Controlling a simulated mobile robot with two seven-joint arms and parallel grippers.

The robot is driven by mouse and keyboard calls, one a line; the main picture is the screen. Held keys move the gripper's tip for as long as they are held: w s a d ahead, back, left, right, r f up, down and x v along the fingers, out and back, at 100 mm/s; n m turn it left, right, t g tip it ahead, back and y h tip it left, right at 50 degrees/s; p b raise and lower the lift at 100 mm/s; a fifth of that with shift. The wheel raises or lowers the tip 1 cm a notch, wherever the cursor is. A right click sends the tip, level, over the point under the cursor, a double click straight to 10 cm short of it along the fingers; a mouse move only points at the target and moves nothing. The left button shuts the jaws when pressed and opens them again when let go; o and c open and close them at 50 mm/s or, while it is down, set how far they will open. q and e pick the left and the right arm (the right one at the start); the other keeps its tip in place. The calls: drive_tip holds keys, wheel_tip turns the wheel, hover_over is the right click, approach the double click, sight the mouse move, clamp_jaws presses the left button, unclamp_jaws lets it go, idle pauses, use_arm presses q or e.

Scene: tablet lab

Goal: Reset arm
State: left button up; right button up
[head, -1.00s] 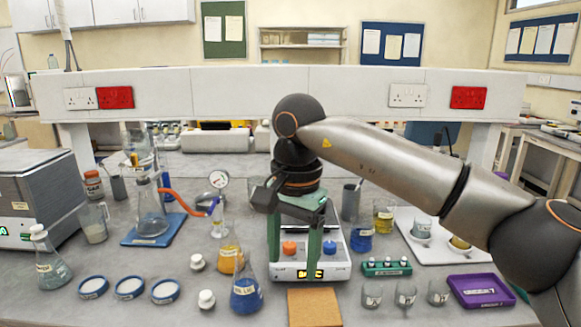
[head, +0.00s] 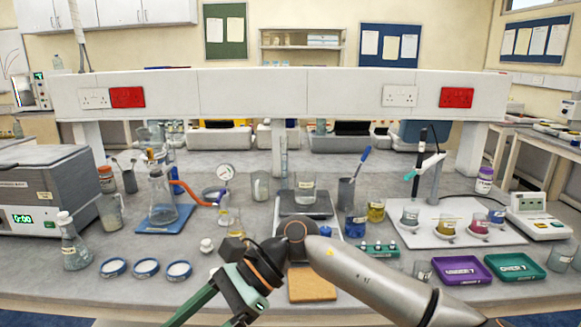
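My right arm comes in from the lower right, and its wrist bends over the front middle of the bench. My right gripper (head: 205,308) points down and to the left at the bottom edge. Its green fingers are spread apart with nothing seen between them, and the tips are partly cut off by the frame edge. A balance (head: 289,210) stands behind the wrist with a beaker (head: 305,188) on it; the wrist hides the balance's front. My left gripper is not in view.
A tan square board (head: 312,284) lies below the wrist. Three round dishes (head: 146,268) and a flask (head: 73,243) stand at left. Purple (head: 461,269) and green (head: 514,267) trays lie at right. A blue-liquid beaker (head: 355,226) stands right of the balance.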

wheel_tip(320, 180, up, 4)
drive_tip(key=w+m+t+y+p, duration=0.1)
drive_tip(key=m+t+y, duration=0.2)
drive_tip(key=m+y, duration=0.4)
drive_tip(key=w+m+t+y, duration=0.2)
drive_tip(key=m+y, duration=0.3)
drive_tip(key=m, duration=0.4)
drive_tip(key=w+d+f+m+t+h+p, duration=0.1)
drive_tip(key=w+d+f+m+t+h, duration=0.3)
drive_tip(key=m+t, duration=0.6)
drive_tip(key=w+d+f+m+t+h+p, duration=0.1)
drive_tip(key=w+d+f+m+t+h, duration=0.15)
drive_tip(key=d+f+m+t, duration=0.8)
drive_tip(key=s+d+f+m+g+h, duration=0.5)
drive_tip(key=f+m+h, duration=0.4)
drive_tip(key=m, duration=0.6)
drive_tip(key=s+d+f+m+g+h+p, duration=0.1)
drive_tip(key=s+d+f+m+g+h, duration=0.3)
drive_tip(key=s+d+f+m, duration=0.4)
drive_tip(key=s+d+f+g, duration=0.1)
drive_tip(key=s+d+f, duration=0.3)
drive_tip(key=s+f, duration=0.2)
drive_tip(key=shift+s+f, duration=0.15)
drive_tip(key=shift+s, duration=0.5)
